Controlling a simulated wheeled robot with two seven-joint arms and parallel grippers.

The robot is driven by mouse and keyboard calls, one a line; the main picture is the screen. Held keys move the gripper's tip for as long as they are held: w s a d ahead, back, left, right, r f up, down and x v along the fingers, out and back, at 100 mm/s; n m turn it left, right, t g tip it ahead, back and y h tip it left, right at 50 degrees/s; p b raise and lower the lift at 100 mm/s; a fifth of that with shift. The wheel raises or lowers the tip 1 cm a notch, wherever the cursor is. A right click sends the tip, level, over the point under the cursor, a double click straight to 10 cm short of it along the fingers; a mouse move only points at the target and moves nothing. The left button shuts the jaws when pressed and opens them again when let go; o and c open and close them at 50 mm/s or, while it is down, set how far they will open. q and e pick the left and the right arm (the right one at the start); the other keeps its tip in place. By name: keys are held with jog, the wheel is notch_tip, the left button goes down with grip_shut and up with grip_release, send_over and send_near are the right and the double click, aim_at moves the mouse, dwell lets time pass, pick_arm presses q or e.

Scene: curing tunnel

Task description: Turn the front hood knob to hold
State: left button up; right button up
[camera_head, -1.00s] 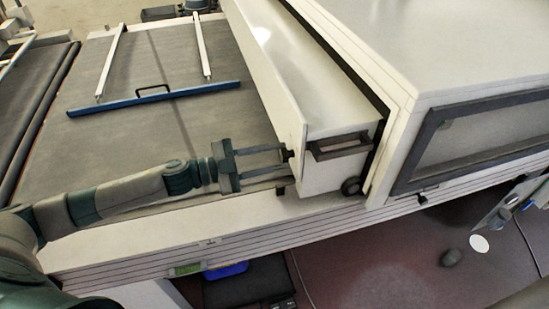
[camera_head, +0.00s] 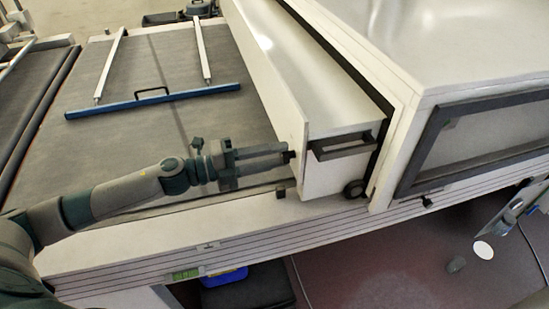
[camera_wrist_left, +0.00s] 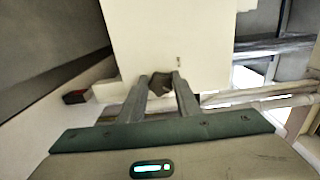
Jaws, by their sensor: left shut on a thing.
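The front hood knob (camera_wrist_left: 161,83) is a small dark piece on the hood's pale end face. My left gripper (camera_head: 286,154) is shut on it, with the two fingers on either side of the knob in the left wrist view. In the head view the knob is mostly hidden by the fingertips. The white hood (camera_head: 328,176) is a long box beside the larger white tunnel housing. Its knob's turned position cannot be read. My right gripper is not in view.
A dark bar handle (camera_head: 345,145) and a round black wheel (camera_head: 354,189) are on the hood's side. A blue bar frame (camera_head: 153,101) lies over the dark belt (camera_head: 110,150). The tunnel housing (camera_head: 450,50) stands at the right.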

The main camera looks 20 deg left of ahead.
pick_arm(q)
jog(key=shift+m, duration=0.9)
jog(key=o, duration=1)
jog(key=shift+o, duration=0.2)
jog(key=shift+a, duration=0.1)
